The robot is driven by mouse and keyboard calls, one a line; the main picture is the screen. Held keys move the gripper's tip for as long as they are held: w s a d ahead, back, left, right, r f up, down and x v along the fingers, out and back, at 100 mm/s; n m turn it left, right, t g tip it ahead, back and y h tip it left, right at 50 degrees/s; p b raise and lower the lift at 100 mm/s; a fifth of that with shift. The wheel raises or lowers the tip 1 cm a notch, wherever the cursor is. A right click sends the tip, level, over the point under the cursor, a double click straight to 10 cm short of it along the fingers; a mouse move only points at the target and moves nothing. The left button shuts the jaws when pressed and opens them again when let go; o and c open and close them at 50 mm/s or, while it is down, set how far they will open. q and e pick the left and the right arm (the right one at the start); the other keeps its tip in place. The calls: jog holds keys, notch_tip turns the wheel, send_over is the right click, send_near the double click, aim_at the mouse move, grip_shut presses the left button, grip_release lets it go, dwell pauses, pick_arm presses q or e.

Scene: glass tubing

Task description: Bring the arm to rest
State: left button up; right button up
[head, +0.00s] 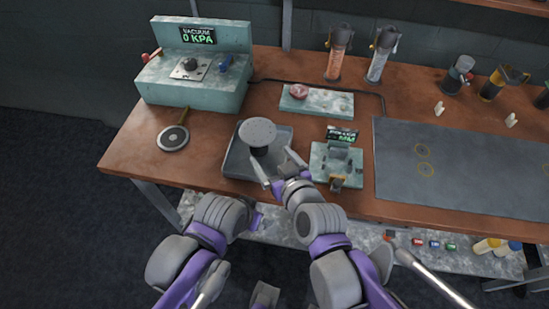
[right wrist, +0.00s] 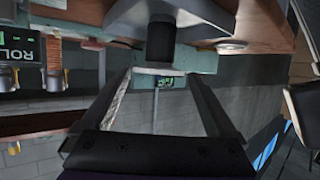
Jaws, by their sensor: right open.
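My right gripper (head: 276,164) reaches over the front of the bench with its two fingers spread apart. In the right wrist view it (right wrist: 160,78) is open, with nothing between its fingers. A round grey disc on a dark post (head: 257,133) stands in the grey tray (head: 235,166), just beyond the fingertips. The dark post (right wrist: 160,42) also shows past the fingertips in the right wrist view, apart from them. My left arm (head: 220,216) is folded in front of the bench; its gripper cannot be made out.
A vacuum unit (head: 190,85) reading 0 kPa stands at the back left. A round paddle (head: 173,138) lies before it. A small gauge fixture (head: 322,170) stands close right of my right gripper. A wide dark mat (head: 470,170) covers the right side. Tubes (head: 377,66) stand behind.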

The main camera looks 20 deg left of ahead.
jog(key=shift+s+d+r, duration=0.2)
jog(key=shift+s+d, duration=0.15)
dwell(0.3)
jog(key=d+m+h+p, duration=0.1)
jog(key=d, duration=0.4)
jog(key=d+f+m+h, duration=0.1)
jog(key=d+h, duration=0.1)
jog(key=d, duration=0.3)
jog(key=d+f+m+h+p, duration=0.1)
jog(key=d, duration=0.5)
jog(key=shift+w+m+g+h+p, duration=0.1)
jog(key=shift+m+g+h+p, duration=0.2)
jog(key=shift+g+p, duration=0.1)
jog(key=s+d+f+m+g+h+p, duration=0.1)
jog(key=s+d+m+h, duration=0.1)
jog(key=d, duration=0.6)
jog(key=s+d+f+m+g+h+p, duration=0.1)
jog(key=s+d+m+h, duration=0.1)
jog(key=s+d, duration=0.3)
jog(key=d+m, duration=0.1)
jog(key=d, duration=0.2)
jog(key=shift+s+d+f+g+h, duration=0.2)
jog(key=shift+s+d+g+h, duration=0.1)
jog(key=shift+d+h, duration=0.1)
